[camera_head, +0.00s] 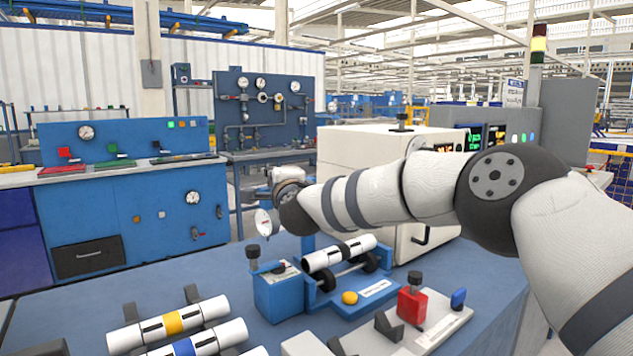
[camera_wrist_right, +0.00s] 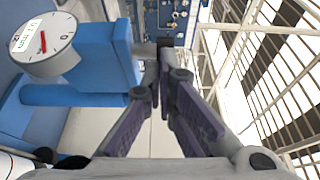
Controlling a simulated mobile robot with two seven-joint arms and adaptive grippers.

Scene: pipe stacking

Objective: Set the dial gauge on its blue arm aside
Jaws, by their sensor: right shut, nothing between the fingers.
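The dial gauge (camera_wrist_right: 42,42) has a white round face with a red needle. It sits at the end of its blue arm (camera_wrist_right: 106,58), to the left of my right gripper (camera_wrist_right: 166,52) in the right wrist view. The gripper is shut and empty, its fingers close beside the arm's block; I cannot tell whether they touch it. In the head view the dial gauge (camera_head: 263,223) shows edge-on under my right wrist, which hides most of the blue arm. My left gripper is not in view.
A white pipe with a black band (camera_head: 338,253) lies on rollers below my wrist. A blue box with a black knob (camera_head: 277,292) stands left of it. Pipes with yellow (camera_head: 173,322) and blue bands lie front left. A red clamp block (camera_head: 412,304) stands front right.

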